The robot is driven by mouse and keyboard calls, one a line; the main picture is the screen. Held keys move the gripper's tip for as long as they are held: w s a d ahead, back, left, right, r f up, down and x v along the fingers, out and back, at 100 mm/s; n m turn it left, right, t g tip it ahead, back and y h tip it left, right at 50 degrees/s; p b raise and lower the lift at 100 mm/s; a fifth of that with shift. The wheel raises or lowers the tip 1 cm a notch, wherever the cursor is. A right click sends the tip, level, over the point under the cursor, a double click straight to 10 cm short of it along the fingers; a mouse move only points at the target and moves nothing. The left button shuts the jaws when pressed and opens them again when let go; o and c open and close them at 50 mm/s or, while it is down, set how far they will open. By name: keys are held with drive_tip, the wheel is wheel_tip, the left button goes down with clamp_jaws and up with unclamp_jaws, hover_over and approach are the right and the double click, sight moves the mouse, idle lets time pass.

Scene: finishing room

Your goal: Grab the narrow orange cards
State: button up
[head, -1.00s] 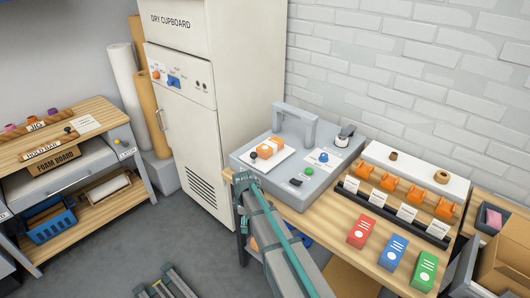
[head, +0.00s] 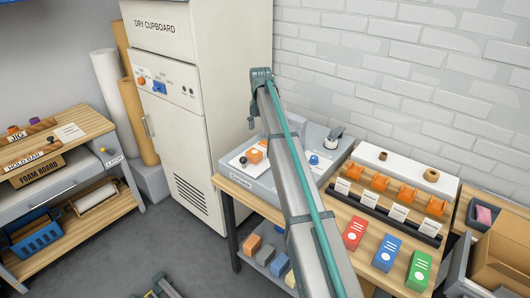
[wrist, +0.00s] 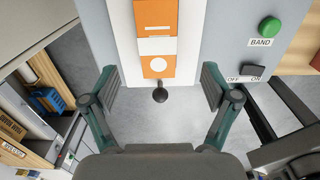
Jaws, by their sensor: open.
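The narrow orange cards (head: 254,156) form a small stack with a white band around it. The stack lies on a white plate on the grey banding machine (head: 232,176). In the wrist view the orange cards (wrist: 156,20) are at the top centre, with a white dot on the near end and a dark round knob (wrist: 160,95) just in front. My gripper (wrist: 160,82) is open and empty, its two fingers spread to either side of the stack's near end. I cannot tell its height above the plate.
A green button (wrist: 269,26) marked BAND and an off/on switch (wrist: 251,71) are right of the cards. Red (head: 354,232), blue (head: 387,252) and green (head: 419,271) packs stand along the bench front. The dry cupboard (head: 215,110) stands to the left.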

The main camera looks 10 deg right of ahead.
sight(260, 148)
drive_tip(key=f+p, duration=0.1)
drive_tip(key=f, duration=0.2)
drive_tip(key=f+p, duration=0.1)
drive_tip(key=f, duration=0.2)
drive_tip(key=f+p, duration=0.1)
drive_tip(key=f, duration=0.3)
drive_tip(key=shift+a, duration=0.3)
drive_tip(key=c, duration=1.4)
drive_tip(key=shift+r, duration=0.1)
drive_tip(key=shift+c, duration=0.6)
